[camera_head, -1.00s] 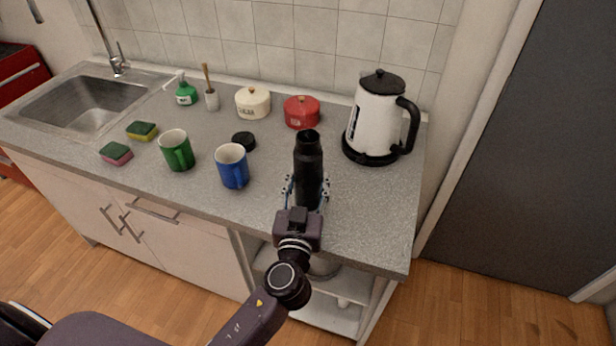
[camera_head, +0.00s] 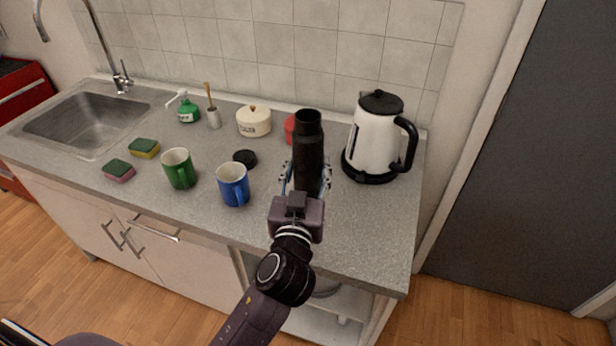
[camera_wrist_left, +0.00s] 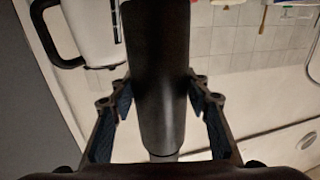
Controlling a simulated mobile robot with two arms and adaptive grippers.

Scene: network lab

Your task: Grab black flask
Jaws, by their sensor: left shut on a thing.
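The black flask (camera_head: 309,145) stands upright and open-topped in the head view, in front of the red pot and left of the kettle. My left gripper (camera_head: 305,186) is shut on its lower body, one finger on each side. The flask's base is hidden behind the gripper, but the flask appears raised off the counter. In the left wrist view the flask (camera_wrist_left: 157,75) fills the middle between the two fingers (camera_wrist_left: 160,105). A round black lid (camera_head: 244,158) lies on the counter to the left. My right gripper is not in view.
The white kettle (camera_head: 372,140) stands close on the right. The blue mug (camera_head: 233,186) and green mug (camera_head: 178,168) stand left, with sponges (camera_head: 145,148) beyond. A cream pot (camera_head: 254,122) and a partly hidden red pot (camera_head: 289,127) are behind. The counter's front right (camera_head: 370,225) is clear.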

